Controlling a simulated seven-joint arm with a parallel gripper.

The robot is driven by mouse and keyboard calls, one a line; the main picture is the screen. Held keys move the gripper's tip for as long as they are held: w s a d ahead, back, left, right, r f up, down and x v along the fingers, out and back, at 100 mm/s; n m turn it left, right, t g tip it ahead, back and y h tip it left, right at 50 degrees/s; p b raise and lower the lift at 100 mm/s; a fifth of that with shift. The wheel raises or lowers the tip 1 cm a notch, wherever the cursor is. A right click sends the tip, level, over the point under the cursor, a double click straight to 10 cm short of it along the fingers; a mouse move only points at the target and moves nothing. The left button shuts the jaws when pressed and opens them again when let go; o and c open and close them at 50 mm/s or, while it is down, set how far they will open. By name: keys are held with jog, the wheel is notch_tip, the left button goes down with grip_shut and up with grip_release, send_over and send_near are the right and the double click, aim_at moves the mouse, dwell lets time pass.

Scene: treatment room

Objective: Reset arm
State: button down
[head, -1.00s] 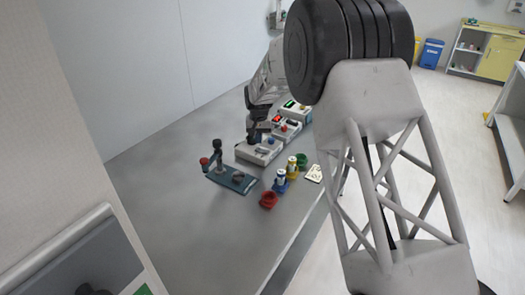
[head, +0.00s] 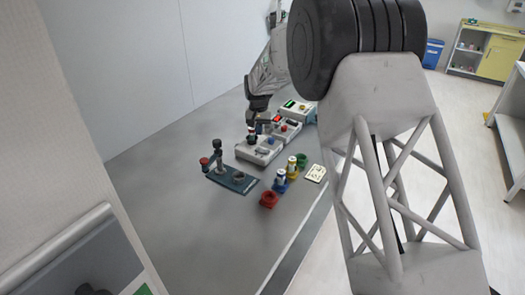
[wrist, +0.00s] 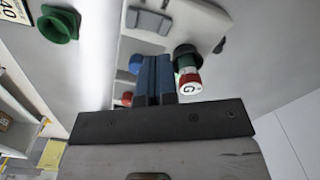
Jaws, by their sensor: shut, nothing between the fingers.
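My gripper (wrist: 155,80) is shut and empty; its two blue fingers lie side by side in the wrist view. In the head view my gripper (head: 254,120) hangs just above the nearest white device (head: 262,153). A small vial with a red end and a white label (wrist: 188,82) stands in a dark socket of a white device (wrist: 145,45), beside my fingers and apart from them in the picture. My large arm link covers the right middle of the head view.
A grey table (head: 190,225) carries a teal-based stand (head: 232,180), further devices (head: 287,130) behind, a card (head: 316,173), and red (head: 269,200), blue (head: 281,186), yellow (head: 292,174) and green (head: 302,160) holders. Vials stand in the blue and yellow ones. The table's near left is clear.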

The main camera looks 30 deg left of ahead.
dwell(0.3)
jog(key=d+r+m, duration=0.1)
jog(key=d+r, duration=0.5)
jog(key=d, duration=0.5)
jog(key=d+r, duration=0.7)
jog(key=d, duration=0.4)
jog(key=s+d+r+m, duration=0.1)
jog(key=s+d+r, duration=0.2)
jog(key=d, duration=0.4)
jog(key=s+d+r+t, duration=0.1)
jog(key=s+d+r, duration=0.15)
jog(key=d, duration=0.45)
jog(key=s+d+r+m, duration=0.15)
jog(key=s+d, duration=0.25)
jog(key=d, duration=0.4)
jog(key=s+d+r+m+t, duration=0.1)
jog(key=s+d+r, duration=0.2)
jog(key=s+d, duration=1.2)
jog(key=s+d+f+m, duration=0.1)
jog(key=s+d+f, duration=0.2)
jog(key=s+d, duration=0.2)
jog(key=s+d+f, duration=0.2)
jog(key=s+d, duration=0.4)
jog(key=s, duration=0.6)
jog(key=shift+s+f+m+t, duration=0.25)
jog(key=shift+f+m+t, duration=0.05)
jog(key=shift+f+m, duration=0.1)
